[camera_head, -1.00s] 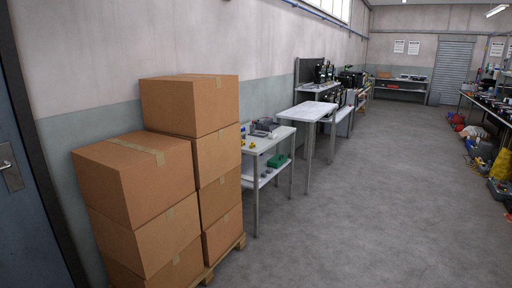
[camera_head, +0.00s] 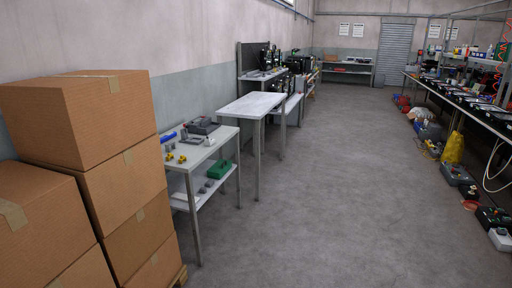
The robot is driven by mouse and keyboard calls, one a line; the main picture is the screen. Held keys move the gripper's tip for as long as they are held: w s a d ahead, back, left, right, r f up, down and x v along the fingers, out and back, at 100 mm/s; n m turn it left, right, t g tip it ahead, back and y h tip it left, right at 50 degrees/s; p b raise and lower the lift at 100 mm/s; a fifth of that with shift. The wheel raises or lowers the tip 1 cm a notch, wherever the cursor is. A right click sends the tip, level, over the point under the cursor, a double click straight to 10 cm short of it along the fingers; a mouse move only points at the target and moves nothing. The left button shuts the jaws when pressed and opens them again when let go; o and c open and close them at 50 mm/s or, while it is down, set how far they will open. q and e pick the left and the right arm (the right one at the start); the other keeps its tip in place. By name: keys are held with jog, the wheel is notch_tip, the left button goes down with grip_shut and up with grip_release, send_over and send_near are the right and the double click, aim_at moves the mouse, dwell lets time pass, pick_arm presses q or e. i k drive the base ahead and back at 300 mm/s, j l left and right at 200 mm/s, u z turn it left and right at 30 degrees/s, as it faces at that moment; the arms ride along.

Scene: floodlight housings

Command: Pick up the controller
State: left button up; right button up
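I cannot make out the controller for certain at this distance. A small table (camera_head: 226,133) along the left wall holds a dark grey device (camera_head: 204,126), a blue item (camera_head: 168,137) and small yellow items (camera_head: 176,157). A green case (camera_head: 219,169) sits on its lower shelf (camera_head: 184,199). On the right, a long workbench (camera_head: 412,76) carries many dark devices that are too small to tell apart. Neither of my grippers shows in the head view.
Stacked cardboard boxes (camera_head: 84,122) stand at the near left. A bare white table (camera_head: 252,104) is beyond the small table. Bags and cases, including a yellow bag (camera_head: 453,148), lie on the floor along the right. The middle floor (camera_head: 330,190) is clear.

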aim_at(208, 142)
jog(key=i, duration=0.65)
jog(key=i+l+u, duration=0.15)
jog(key=i, duration=0.5)
jog(key=i+l, duration=0.1)
jog(key=i, duration=0.55)
jog(key=j+u, duration=0.05)
